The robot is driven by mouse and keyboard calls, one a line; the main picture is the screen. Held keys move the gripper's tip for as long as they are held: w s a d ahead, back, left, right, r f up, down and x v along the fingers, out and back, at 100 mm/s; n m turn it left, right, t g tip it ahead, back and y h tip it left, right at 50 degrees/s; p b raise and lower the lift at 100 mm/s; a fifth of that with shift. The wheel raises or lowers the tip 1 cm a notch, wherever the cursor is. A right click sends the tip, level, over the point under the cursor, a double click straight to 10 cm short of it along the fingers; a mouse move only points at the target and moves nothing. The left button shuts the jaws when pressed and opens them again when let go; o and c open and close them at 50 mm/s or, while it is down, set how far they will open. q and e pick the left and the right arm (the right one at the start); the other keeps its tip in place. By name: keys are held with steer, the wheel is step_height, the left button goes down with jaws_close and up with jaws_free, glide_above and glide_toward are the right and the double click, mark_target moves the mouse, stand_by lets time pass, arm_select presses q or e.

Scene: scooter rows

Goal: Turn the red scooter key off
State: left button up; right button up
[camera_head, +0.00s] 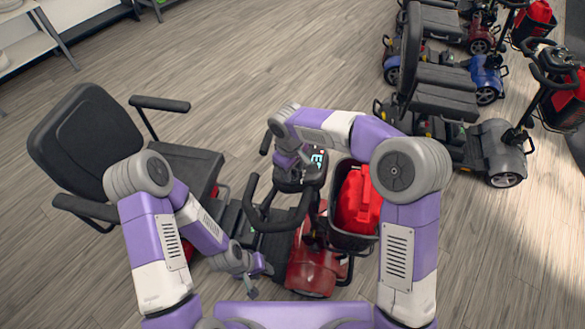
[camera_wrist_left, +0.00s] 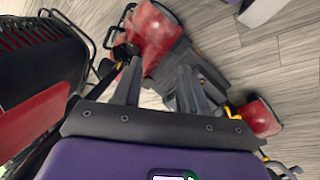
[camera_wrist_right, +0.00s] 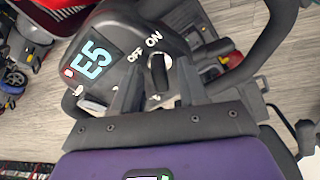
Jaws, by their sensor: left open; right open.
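The red scooter (camera_head: 312,268) stands in front of me. Its dark console (camera_head: 290,188) has a lit display (camera_wrist_right: 95,65) reading E5. In the right wrist view, a black key (camera_wrist_right: 159,70) sits beside the OFF and ON labels, its long side running toward the ON label. My right gripper (camera_head: 303,168) is over the console, open, with its fingers (camera_wrist_right: 160,84) on either side of the key; contact is unclear. My left gripper (camera_head: 253,280) is open and empty, low beside the scooter's red front; its fingers show in the left wrist view (camera_wrist_left: 160,78).
A basket with a red bag (camera_head: 358,200) hangs in front of the console. Black handlebars (camera_head: 262,218) surround the console. The scooter's seat (camera_head: 85,145) is at left. Other scooters (camera_head: 455,130) stand at upper right, with open floor between. A shelf (camera_head: 30,40) is at upper left.

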steer(key=shift+c, duration=0.4)
jaws_close()
steer(key=n+p, duration=0.2)
steer(key=shift+r+n+p, duration=0.2)
steer(key=shift+n+p, duration=0.2)
steer(key=n+p, duration=0.2)
steer(key=shift+n+g, duration=0.3)
steer(key=shift+g, duration=0.1)
steer(key=n+p, duration=0.2)
steer(key=n, duration=0.1)
steer(key=shift+w, duration=0.1)
steer(key=shift+f+n+g+p, duration=0.15)
steer(key=shift+n+g+p, duration=0.25)
steer(key=shift+n+p, duration=0.95)
steer(key=shift+n+b, duration=0.3)
steer(key=shift+n, duration=0.25)
